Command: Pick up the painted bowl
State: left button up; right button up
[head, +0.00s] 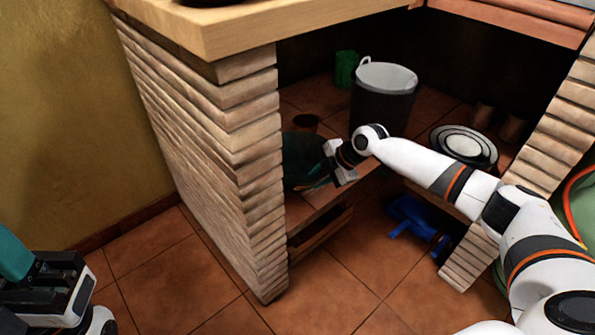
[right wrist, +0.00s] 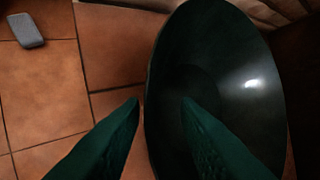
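A dark green, glossy bowl (head: 301,158), which I take as the painted bowl, sits on the tiled shelf under the counter. The brick pillar hides its left part in the head view. In the right wrist view the bowl (right wrist: 225,70) fills the right half, its inside facing the camera. My right gripper (head: 318,178) is at the bowl's right side. Its green fingers (right wrist: 161,101) are apart, one left of the rim and one over the bowl's inside, with nothing gripped; contact cannot be told. My left gripper (head: 14,255) is at the lower left, far from the bowl, its fingertips cut off.
The brick pillar (head: 225,150) stands left of the bowl. A dark bucket (head: 383,105), a green cup (head: 346,68), a small brown pot (head: 305,123) and stacked plates (head: 463,143) are on the shelf. A blue object (head: 412,216) lies lower down. Floor in front is clear.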

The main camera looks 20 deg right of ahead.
jog(key=b+x, duration=0.1)
jog(key=x, duration=0.3)
jog(key=shift+s+d+b, duration=0.1)
jog(key=shift+s+b, duration=0.05)
jog(key=shift+b, duration=0.15)
grip_shut()
dwell(1.0)
jog(key=shift+r, duration=0.1)
